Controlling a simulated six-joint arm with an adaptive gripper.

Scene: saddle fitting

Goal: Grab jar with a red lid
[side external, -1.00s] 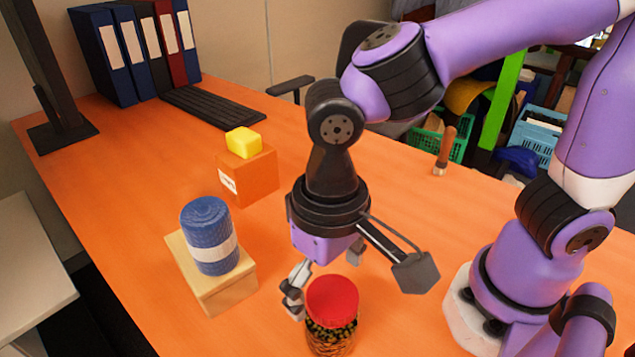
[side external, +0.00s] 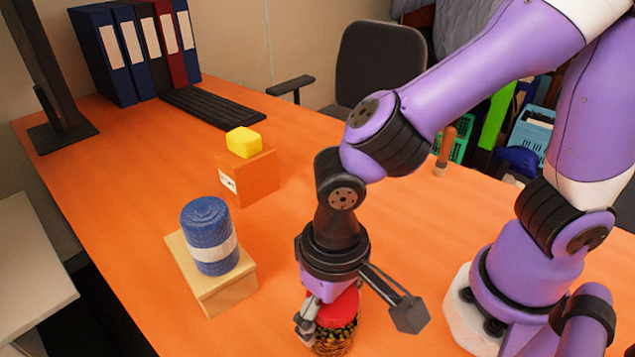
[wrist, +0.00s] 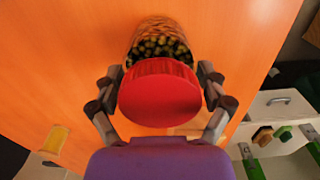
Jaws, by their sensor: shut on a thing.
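The jar (side external: 335,340) has a red lid (side external: 340,308) and dark and yellowish contents behind clear walls. It stands on the orange table near the front edge of the side view. My gripper (side external: 328,318) is over it from above, with its fingers at the lid's sides. In the wrist view the red lid (wrist: 160,92) sits between the two fingers of my gripper (wrist: 162,88), which are shut on the jar. The jar's body (wrist: 160,45) shows beyond the lid. The far finger is mostly hidden in the side view.
A blue roll with a white band (side external: 210,238) stands on a wooden box (side external: 228,290) to the left. A yellow block (side external: 244,142) sits on an orange box (side external: 248,178) behind. A keyboard (side external: 212,107) and binders (side external: 135,50) are at the back. The table (side external: 130,200) is clear between them.

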